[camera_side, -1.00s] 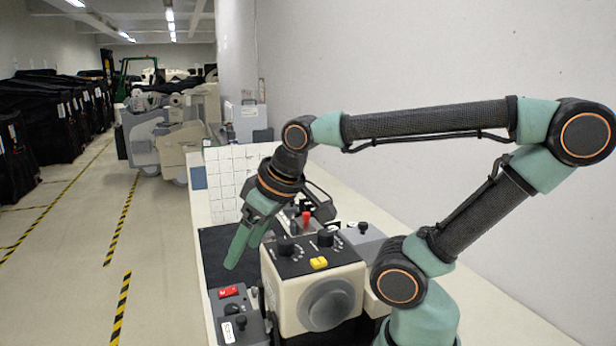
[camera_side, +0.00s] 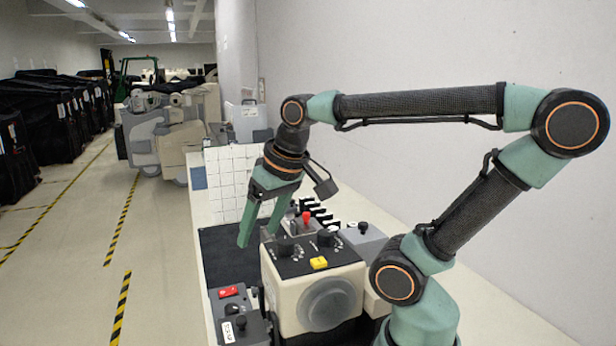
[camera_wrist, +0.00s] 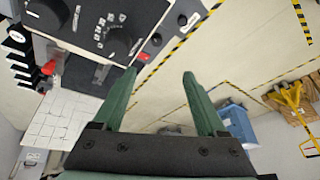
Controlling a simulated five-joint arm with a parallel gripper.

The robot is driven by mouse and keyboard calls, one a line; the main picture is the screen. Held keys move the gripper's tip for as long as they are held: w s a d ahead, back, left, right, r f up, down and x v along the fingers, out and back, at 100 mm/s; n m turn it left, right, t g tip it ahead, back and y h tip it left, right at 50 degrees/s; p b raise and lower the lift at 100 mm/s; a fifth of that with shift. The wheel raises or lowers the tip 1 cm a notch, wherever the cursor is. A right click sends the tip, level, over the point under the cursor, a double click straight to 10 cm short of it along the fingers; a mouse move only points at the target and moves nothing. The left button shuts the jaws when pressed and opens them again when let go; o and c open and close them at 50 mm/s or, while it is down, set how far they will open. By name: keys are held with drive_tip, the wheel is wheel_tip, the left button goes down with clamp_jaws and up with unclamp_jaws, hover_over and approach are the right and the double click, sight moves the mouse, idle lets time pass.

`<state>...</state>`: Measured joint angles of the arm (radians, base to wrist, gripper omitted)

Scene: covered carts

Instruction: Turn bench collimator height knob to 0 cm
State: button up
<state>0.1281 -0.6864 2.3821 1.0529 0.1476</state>
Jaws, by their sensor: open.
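The cream unit (camera_side: 315,283) with a black top panel and a round grey front stands on the bench; I take it for the collimator. Two black knobs stand on its top, a left knob (camera_side: 286,247) with pale dial marks and a right knob (camera_side: 326,238). The wrist view shows one knob with a marked dial (camera_wrist: 118,42) and another black knob (camera_wrist: 47,15). I cannot read the settings or tell which knob sets height. My gripper (camera_side: 256,241) is open and empty, its fingers pointing down beside the unit's left rear.
A small grey control box (camera_side: 240,320) with a red switch (camera_side: 228,291) stands front left. A red-topped knob (camera_side: 306,218) and black levers stand behind. A white tiled panel (camera_side: 225,175) rises at the back.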

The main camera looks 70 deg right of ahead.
sight(326, 233)
drive_tip(key=d+r+m, duration=0.1)
drive_tip(key=d+m, duration=0.1)
drive_tip(key=s+d+r+m+g, duration=0.1)
drive_tip(key=d+m, duration=0.1)
drive_tip(key=s+d+r+m+g, duration=0.1)
drive_tip(key=d, duration=0.1)
drive_tip(key=shift+s+d+r+m, duration=0.15)
drive_tip(key=shift+s+r+m, duration=0.1)
drive_tip(key=shift+m, duration=0.15)
drive_tip(key=s+d+r+m+g, duration=0.3)
drive_tip(key=s+d+r+m, duration=0.15)
drive_tip(key=m, duration=0.25)
drive_tip(key=shift+y, duration=0.3)
drive_tip(key=f, duration=1.2)
drive_tip(key=shift+s+d+f, duration=0.2)
drive_tip(key=shift+s+d, duration=0.05)
drive_tip(key=shift+d, duration=0.05)
drive_tip(key=shift+c, duration=0.3)
clamp_jaws()
